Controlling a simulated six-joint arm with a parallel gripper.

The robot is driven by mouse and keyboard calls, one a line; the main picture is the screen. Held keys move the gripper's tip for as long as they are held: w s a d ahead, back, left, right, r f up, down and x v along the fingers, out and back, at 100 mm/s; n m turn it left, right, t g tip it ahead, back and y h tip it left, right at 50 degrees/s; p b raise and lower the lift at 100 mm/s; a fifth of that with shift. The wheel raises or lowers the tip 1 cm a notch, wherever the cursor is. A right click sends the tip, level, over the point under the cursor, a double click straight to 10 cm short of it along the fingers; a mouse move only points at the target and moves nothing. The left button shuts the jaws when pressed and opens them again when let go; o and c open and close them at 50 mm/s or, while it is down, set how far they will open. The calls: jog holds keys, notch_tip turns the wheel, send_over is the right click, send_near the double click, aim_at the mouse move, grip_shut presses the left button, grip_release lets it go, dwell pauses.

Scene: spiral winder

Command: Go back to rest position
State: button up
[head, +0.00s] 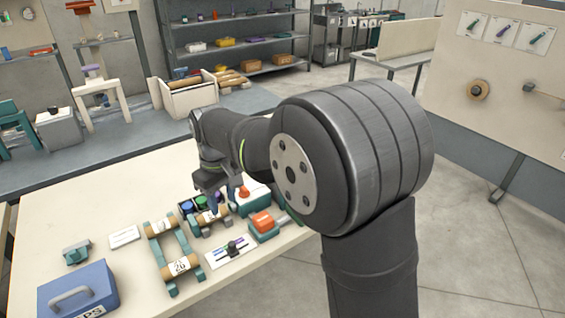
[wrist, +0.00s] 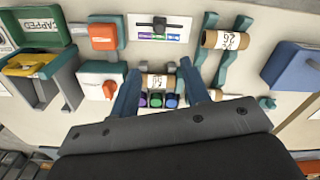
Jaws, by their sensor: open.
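My gripper (wrist: 160,67) is open in the wrist view, its two blue fingers spread. A brown tube with a white label (wrist: 156,81) on a small teal stand shows between the fingers; I cannot tell how far below them it lies. Nothing is seen held. In the head view my gripper (head: 213,203) is low over the work table (head: 60,210), at that same tube, and partly hidden by my arm. Purple, green and blue caps (wrist: 157,100) sit in a dark holder beside the tube.
A teal rack with labelled tubes (head: 180,266), a card with coloured strips (head: 230,251), an orange block on a teal base (head: 262,222) and a blue box (head: 80,290) stand close around. A green "CAPPED" tray (wrist: 38,27) is at the wrist view's upper left.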

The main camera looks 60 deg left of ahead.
notch_tip(320, 180, down, 18)
jog(key=shift+r, duration=0.15)
jog(key=shift+s+r, duration=0.15)
jog(key=shift+s, duration=0.45)
jog(key=o, duration=1.3)
jog(key=shift+c, duration=0.2)
notch_tip(320, 180, up, 18)
jog(key=w+m, duration=0.1)
jog(key=m, duration=0.3)
send_over(230, 243)
notch_tip(230, 243, down, 9)
jog(key=shift+w+f, duration=0.1)
jog(key=shift+f, duration=0.1)
jog(key=shift+r, duration=0.1)
